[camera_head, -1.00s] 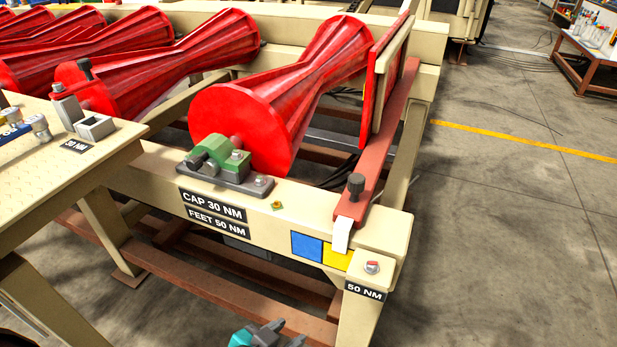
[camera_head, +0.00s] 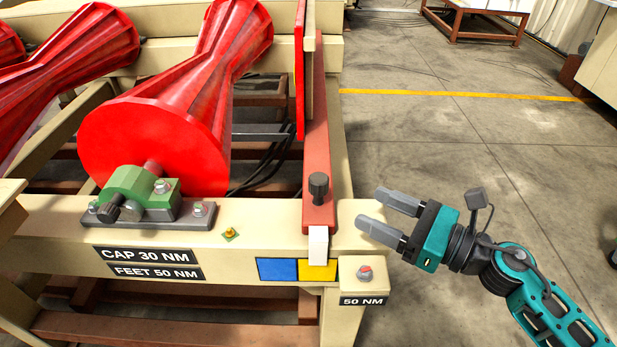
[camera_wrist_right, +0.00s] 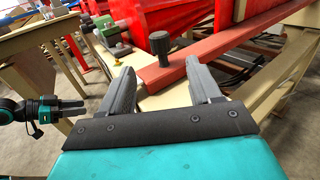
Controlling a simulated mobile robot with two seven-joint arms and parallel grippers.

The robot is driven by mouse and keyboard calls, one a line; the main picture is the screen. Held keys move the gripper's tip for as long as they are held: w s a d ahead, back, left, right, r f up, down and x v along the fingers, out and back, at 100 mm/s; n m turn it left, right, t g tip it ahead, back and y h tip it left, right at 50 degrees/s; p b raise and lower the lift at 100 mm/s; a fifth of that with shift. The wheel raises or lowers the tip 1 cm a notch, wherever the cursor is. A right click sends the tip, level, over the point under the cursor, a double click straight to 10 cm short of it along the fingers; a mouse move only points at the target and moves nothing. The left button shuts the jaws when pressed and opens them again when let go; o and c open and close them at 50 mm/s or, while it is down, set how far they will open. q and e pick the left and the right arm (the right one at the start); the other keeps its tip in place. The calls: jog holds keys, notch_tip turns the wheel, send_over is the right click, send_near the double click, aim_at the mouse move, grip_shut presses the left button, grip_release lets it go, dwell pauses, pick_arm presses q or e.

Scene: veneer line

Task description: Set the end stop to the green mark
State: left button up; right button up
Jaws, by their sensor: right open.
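The end stop is a red-brown bar (camera_head: 316,135) with a black knob (camera_head: 318,186) on its near end and a white pointer tab (camera_head: 318,245). I see no green mark. My right gripper (camera_head: 368,208) is open and empty, to the right of the knob and apart from it. In the right wrist view the knob (camera_wrist_right: 159,43) stands beyond and between the open fingers. My left gripper (camera_wrist_right: 68,104) shows small at the left there; its jaws are unclear.
A red roller (camera_head: 150,145) sits left of the bar in a green bearing block (camera_head: 140,188). A corner block (camera_head: 364,280) with a bolt, labelled 50 NM, juts out right of the marks.

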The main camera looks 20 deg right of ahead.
aim_at(327, 186)
jog(key=p+x, duration=0.2)
jog(key=x, duration=0.9)
jog(key=shift+r+p, duration=0.1)
jog(key=shift+p, duration=0.25)
jog(key=shift+w+a, duration=0.35)
jog(key=shift+w, duration=0.1)
pick_arm(q)
jog(key=shift+s+a+r, duration=0.2)
jog(key=shift+s+r, duration=0.05)
jog(key=shift+r, duration=0.2)
jog(key=shift+s+a+r, duration=0.15)
jog(key=shift+s+r, duration=0.1)
jog(key=shift+r, duration=0.15)
pick_arm(e)
jog(key=shift+c, duration=0.4)
